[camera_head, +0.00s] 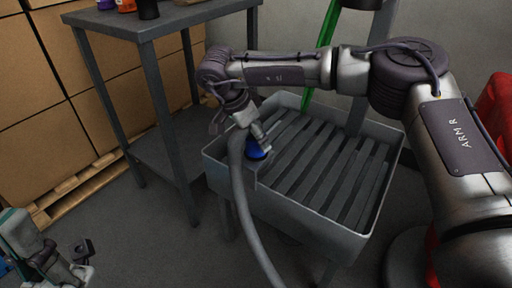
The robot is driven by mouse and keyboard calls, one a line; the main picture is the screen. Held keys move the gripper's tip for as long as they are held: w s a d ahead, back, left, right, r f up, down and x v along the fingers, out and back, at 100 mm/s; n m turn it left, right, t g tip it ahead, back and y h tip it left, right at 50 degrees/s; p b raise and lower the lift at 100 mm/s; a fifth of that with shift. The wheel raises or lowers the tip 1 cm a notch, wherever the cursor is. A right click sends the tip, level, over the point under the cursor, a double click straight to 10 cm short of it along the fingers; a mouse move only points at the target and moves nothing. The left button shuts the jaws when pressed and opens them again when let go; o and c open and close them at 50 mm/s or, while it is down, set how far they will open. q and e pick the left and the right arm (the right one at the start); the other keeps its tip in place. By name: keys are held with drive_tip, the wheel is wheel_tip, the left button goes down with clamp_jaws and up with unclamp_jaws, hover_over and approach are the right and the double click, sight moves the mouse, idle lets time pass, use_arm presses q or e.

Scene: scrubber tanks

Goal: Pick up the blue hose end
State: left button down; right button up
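The blue hose end (257,149) is at the near left corner of a grey slatted basin (330,221), just over the slats. A grey hose (243,200) bends over the basin's rim beside it and hangs down towards the floor. My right arm reaches in from the right, and its gripper (249,129) points down right at the blue hose end and the top of the hose. Its fingers are small and partly hidden, so I cannot tell whether they grip. My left gripper (86,261) is at the bottom left, low over the floor, with its fingers apart and empty.
A grey table (165,22) with bottles and a dark cup stands left of the basin. Cardboard boxes (40,120) on a wooden pallet (88,183) line the left. A green pole (325,35) rises behind the basin. A red object (497,105) is at right. Floor in front is open.

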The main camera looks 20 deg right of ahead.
drive_tip(key=shift+w+d+f, duration=0.1)
drive_tip(key=shift+d+f, duration=0.15)
drive_tip(key=shift+f, duration=0.35)
drive_tip(key=shift+r, duration=0.1)
drive_tip(key=shift+c, duration=0.5)
drive_tip(key=c, duration=1.2)
drive_tip(key=shift+c, duration=0.2)
